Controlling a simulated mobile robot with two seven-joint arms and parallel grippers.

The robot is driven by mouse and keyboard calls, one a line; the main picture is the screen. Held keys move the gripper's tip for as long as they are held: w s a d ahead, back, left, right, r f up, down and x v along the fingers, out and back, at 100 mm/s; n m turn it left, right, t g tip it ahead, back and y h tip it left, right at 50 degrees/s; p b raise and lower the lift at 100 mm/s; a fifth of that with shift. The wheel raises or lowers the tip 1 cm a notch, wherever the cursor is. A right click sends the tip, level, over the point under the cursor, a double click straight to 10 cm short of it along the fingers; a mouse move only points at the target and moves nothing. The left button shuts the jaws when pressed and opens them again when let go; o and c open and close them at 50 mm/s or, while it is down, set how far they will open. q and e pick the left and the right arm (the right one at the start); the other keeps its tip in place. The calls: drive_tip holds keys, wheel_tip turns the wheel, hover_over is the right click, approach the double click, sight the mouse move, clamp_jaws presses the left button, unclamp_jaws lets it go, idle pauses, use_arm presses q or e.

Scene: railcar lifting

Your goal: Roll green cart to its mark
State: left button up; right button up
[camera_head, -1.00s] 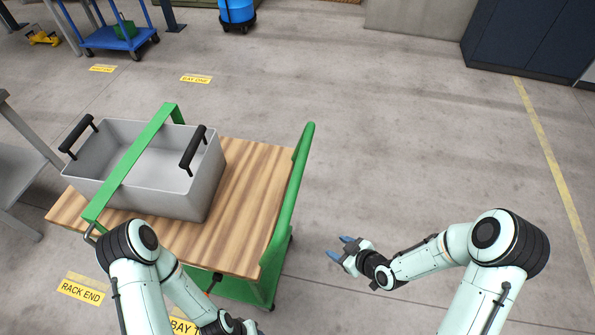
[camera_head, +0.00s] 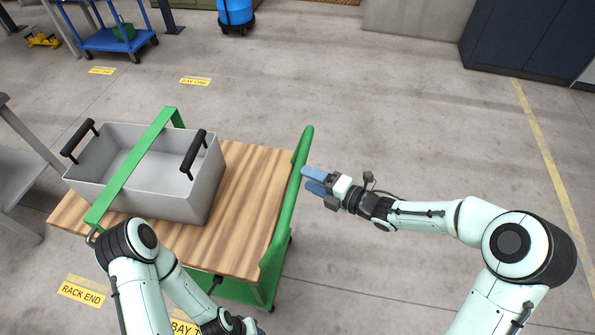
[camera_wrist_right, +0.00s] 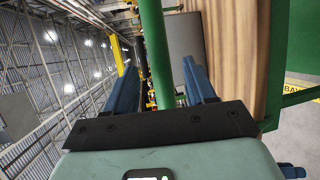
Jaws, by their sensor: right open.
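The green cart (camera_head: 235,287) has a wooden deck (camera_head: 245,190) and green rails at both ends. A grey tub (camera_head: 180,195) with black handles sits on its left part. My right gripper (camera_head: 304,180) is open at the cart's right green handle rail (camera_head: 290,205), fingers pointing left. In the right wrist view the green rail (camera_wrist_right: 157,60) stands between the two blue fingers, beyond their base; contact cannot be told. My left arm reaches down at the cart's near side, and its gripper is beyond the bottom edge.
Yellow floor labels lie at RACK END (camera_head: 81,292), BAY ONE (camera_head: 195,81) and a partly hidden BAY label (camera_head: 183,326). A blue cart (camera_head: 108,40) and blue drum (camera_head: 235,12) stand at the back. Grey shelving (camera_head: 20,180) is at left. Floor right of the cart is clear.

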drive_tip(key=shift+p+x, duration=0.35)
drive_tip(key=shift+x, duration=2.2)
